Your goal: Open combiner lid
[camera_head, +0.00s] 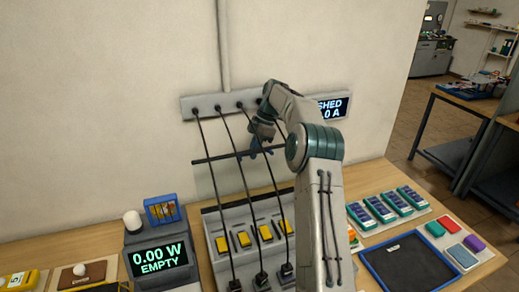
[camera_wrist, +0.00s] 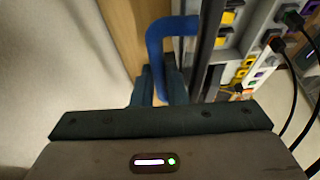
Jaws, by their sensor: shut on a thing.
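The combiner (camera_head: 224,225) is a grey box on the bench with a row of yellow switches and black cables running up to the wall. Its lid seems to be a clear panel with a dark edge bar (camera_head: 215,159), standing raised behind the switches. My gripper (camera_head: 256,148) is at this bar, and my arm hides the right part of the combiner. In the wrist view, a blue curved handle (camera_wrist: 154,42) runs down between the fingers of my gripper (camera_wrist: 160,88), which are shut on it. The dark bar (camera_wrist: 208,45) passes beside it.
The grey cable strip (camera_head: 205,103) and a partly hidden display (camera_head: 333,107) are on the wall just above. A 0.00 W meter (camera_head: 160,258) stands left of the combiner. A dark tray (camera_head: 405,268) and several blue-green modules (camera_head: 380,209) lie at right.

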